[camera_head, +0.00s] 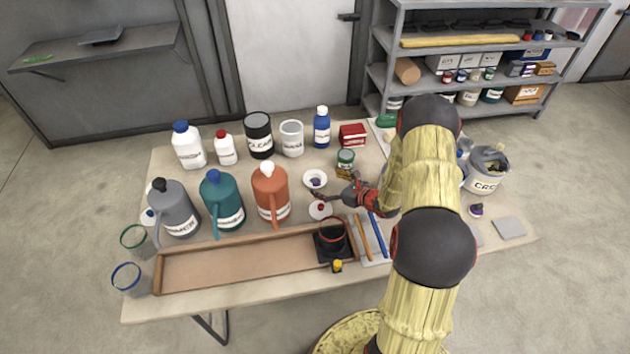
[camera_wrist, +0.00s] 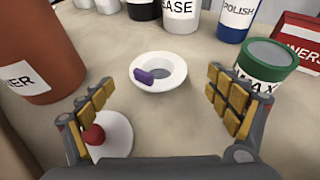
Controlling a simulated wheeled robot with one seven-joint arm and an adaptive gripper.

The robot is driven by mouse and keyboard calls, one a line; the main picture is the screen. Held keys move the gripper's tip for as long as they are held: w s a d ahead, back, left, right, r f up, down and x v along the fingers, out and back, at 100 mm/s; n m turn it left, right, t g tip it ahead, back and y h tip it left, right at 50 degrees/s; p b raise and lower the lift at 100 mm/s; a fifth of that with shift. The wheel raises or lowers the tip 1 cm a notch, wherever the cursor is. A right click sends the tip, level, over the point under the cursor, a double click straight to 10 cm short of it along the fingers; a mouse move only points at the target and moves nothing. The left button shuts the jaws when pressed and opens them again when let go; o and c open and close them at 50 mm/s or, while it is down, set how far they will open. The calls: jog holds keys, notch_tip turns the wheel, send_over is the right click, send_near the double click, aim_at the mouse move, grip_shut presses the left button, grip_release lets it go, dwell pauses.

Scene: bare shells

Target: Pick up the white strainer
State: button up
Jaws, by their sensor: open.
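A white round dish with a wide rim, apparently the white strainer (camera_head: 309,177), stands on the table with a small purple piece (camera_wrist: 152,76) in it. In the wrist view the strainer (camera_wrist: 172,86) is ahead of my gripper (camera_wrist: 160,100), between the lines of its two padded fingers and apart from both. My gripper (camera_head: 338,195) is open and empty, low over the table. A second white dish with a red ball (camera_wrist: 94,134) lies by the left finger, which partly covers it.
An orange jug (camera_head: 270,190) stands left of the strainer and a green-lidded can (camera_head: 345,160) right of it. Bottles and cans, including a white can (camera_head: 291,138), line the back. A wooden tray (camera_head: 210,262) lies in front, with a black pot (camera_head: 331,238) at its right end.

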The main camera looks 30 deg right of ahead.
aim_at(317, 180)
jog(key=b+x, duration=0.1)
jog(key=x, duration=0.3)
jog(key=shift+a+f, duration=0.15)
jog(key=shift+f, duration=0.1)
jog(key=shift+r, duration=0.1)
jog(key=shift+c, duration=1.1)
jog(key=c, duration=0.8)
jog(key=shift+r, duration=0.1)
jog(key=shift+c, duration=0.2)
